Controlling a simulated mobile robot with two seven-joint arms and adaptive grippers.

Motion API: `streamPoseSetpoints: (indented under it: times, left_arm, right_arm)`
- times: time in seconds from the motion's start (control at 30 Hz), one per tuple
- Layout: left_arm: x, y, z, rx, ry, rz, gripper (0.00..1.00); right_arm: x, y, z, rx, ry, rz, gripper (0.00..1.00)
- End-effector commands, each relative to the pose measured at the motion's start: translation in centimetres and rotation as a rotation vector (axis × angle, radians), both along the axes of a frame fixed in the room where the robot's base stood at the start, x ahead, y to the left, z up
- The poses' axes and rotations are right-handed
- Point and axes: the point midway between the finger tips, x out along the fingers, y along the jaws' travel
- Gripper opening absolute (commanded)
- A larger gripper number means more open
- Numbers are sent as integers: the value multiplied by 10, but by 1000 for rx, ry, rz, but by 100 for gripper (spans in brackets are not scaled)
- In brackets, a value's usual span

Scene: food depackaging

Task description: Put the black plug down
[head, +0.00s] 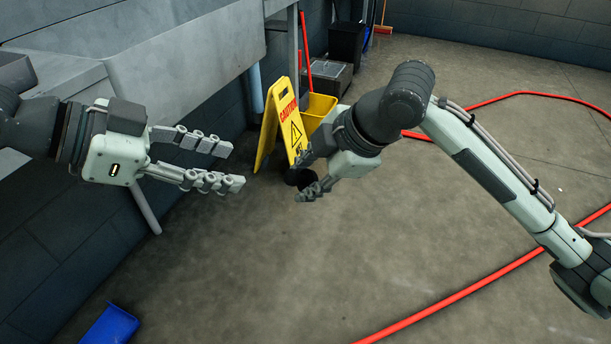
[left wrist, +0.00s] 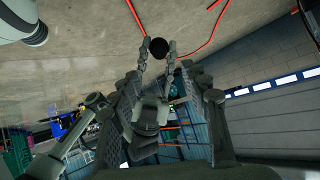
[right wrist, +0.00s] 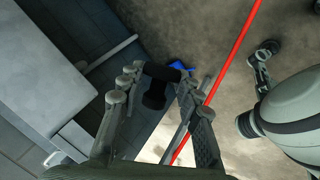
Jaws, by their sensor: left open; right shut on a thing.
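The black plug (head: 297,178) is a dark, short, rounded piece. It is held between the fingertips of my right gripper (head: 304,175), in mid-air above the floor, and partly covered by the fingers in the head view. In the right wrist view the plug (right wrist: 155,92) sits between the two fingers. In the left wrist view its round black end (left wrist: 158,47) shows between the right gripper's fingertips. My left gripper (head: 231,167) is open and empty, to the left of the plug and apart from it, its fingers pointing right.
A yellow caution sign (head: 272,125) stands behind the grippers, with a yellow bucket (head: 318,110) beside it. A grey metal counter (head: 205,50) is at upper left. A red hose (head: 470,290) crosses the floor. A blue object (head: 110,326) lies at lower left. The central floor is open.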

Motion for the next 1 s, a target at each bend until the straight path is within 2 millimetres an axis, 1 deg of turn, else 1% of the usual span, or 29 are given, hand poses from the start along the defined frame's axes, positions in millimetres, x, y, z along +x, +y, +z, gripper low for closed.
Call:
streamPoseSetpoints:
  times: [0.07,0.17,0.27,0.3,0.37,0.4,0.47,0.5,0.57,0.6,0.67,0.7,0.77,0.8,0.9,1.0]
  left_arm:
    - [9,3,-14,-9,19,44,46]
    - [26,12,-45,-17,55,146,46]
    - [43,27,-92,-11,107,285,46]
    - [47,34,-112,-6,130,345,46]
    - [50,45,-143,8,166,430,46]
    - [50,53,-164,21,192,486,46]
    - [47,65,-195,42,229,566,46]
    - [42,72,-215,60,255,616,46]
    - [33,84,-245,89,292,690,46]
    - [25,92,-264,111,316,737,46]
    - [11,103,-291,147,354,804,46]
    - [0,110,-309,172,377,846,46]
    - [-19,120,-334,213,413,905,46]
    - [-32,126,-349,241,434,941,46]
    - [-64,140,-381,308,483,1020,46]
    - [-91,150,-403,365,518,1077,46]
  right_arm:
    - [0,0,0,0,0,0,6]
    - [0,0,0,0,0,0,6]
    - [0,0,0,0,0,0,6]
    - [0,0,0,0,0,0,6]
    - [0,0,0,0,0,0,6]
    - [0,0,0,0,0,0,6]
    - [0,0,0,0,0,0,6]
    - [0,0,0,0,0,0,6]
    - [0,0,0,0,0,0,6]
    - [0,0,0,0,0,0,6]
    - [0,0,0,0,0,0,6]
    - [0,0,0,0,0,0,6]
    - [0,0,0,0,0,0,6]
    - [0,0,0,0,0,0,6]
    - [0,0,0,0,0,0,6]
    - [0,0,0,0,0,0,6]
